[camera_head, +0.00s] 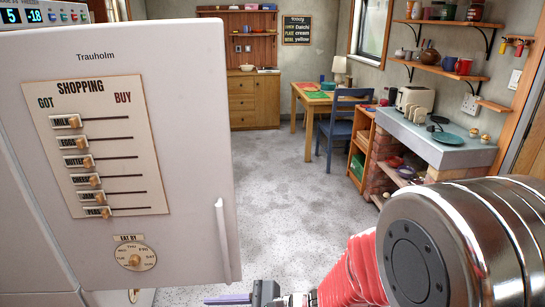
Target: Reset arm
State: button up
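My arm comes in from the lower right, with a large chrome joint and a red ribbed sleeve. It reaches left along the bottom edge of the head view. The dark end of my gripper (262,296) shows at the bottom edge, below and right of the fridge door. A flat purple piece extends left from it; I cannot tell whether this is a finger or a held thing. The rest of the gripper is cut off by the frame, so its opening is hidden.
A white fridge door (187,150) with a vertical handle (222,240) fills the left, close by. A brick plinth with a grey top (440,150) stands at right, holding a toaster (414,101). A blue chair (343,125) stands farther back. Grey floor (290,200) between is clear.

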jog(key=s+d+n+g+h, duration=0.3)
jog(key=s+d+n+h, duration=0.55)
jog(key=d+n, duration=0.35)
jog(key=d+r+n+t+h, duration=0.2)
jog(key=d+r+t, duration=0.1)
jog(key=d+r, duration=0.3)
jog(key=d+r+n+t+h, duration=0.2)
jog(key=d+r, duration=0.4)
jog(key=d, duration=0.4)
jog(key=shift+w+d+t+h, duration=0.3)
jog(key=shift+t+h, duration=0.4)
jog(key=shift+h, duration=0.15)
jog(key=shift+a, duration=0.2)
